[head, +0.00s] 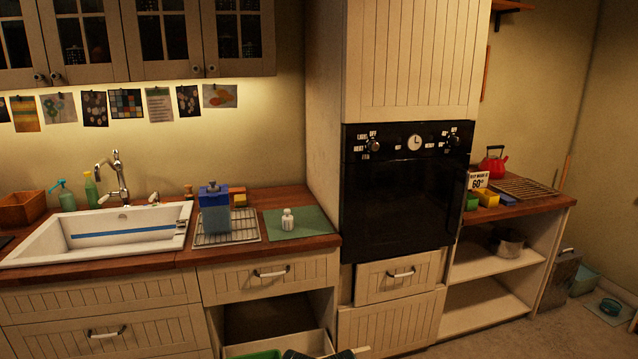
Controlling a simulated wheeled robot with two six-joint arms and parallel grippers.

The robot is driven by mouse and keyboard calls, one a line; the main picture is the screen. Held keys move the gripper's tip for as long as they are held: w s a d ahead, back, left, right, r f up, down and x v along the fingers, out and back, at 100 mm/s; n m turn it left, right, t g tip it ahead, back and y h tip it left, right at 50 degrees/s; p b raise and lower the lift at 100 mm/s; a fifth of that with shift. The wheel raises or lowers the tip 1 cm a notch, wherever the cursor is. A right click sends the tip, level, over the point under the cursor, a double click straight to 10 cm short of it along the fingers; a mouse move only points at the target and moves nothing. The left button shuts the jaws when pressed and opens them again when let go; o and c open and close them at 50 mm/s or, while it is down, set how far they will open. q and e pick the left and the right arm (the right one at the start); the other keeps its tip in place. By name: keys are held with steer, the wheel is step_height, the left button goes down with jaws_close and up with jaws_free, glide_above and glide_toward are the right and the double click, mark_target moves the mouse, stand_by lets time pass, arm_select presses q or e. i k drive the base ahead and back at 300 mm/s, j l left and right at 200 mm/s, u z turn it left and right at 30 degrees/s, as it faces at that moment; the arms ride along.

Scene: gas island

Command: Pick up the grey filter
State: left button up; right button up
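I cannot tell for sure which thing is the grey filter. A small pale grey-white, bottle-shaped object (287,219) stands upright on a green mat (313,223) on the wooden counter. To its left, a blue container (214,213) with a grey-blue top stands on a wire rack (248,234). Neither of my grippers can be made out in the head view.
A white sink (60,251) with a tap is at the left. A black oven (398,200) stands right of the mat. An open drawer (315,343) juts out below the counter. A red kettle (494,163) and small coloured blocks sit on the right counter.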

mark_target(213, 189)
steer(key=i+j, duration=0.4)
steer(key=i, duration=0.15)
steer(key=i+j+z, duration=0.15)
steer(key=j+z, duration=0.3)
steer(key=j, duration=0.3)
steer(key=i+j+z, duration=0.1)
steer(key=j+z, duration=0.3)
steer(key=j, duration=0.4)
steer(key=k+j+z, duration=0.1)
steer(key=j+z, duration=0.35)
steer(key=j, duration=0.3)
steer(key=k+j+z, duration=0.15)
steer(key=j+z, duration=0.25)
steer(key=j, duration=0.35)
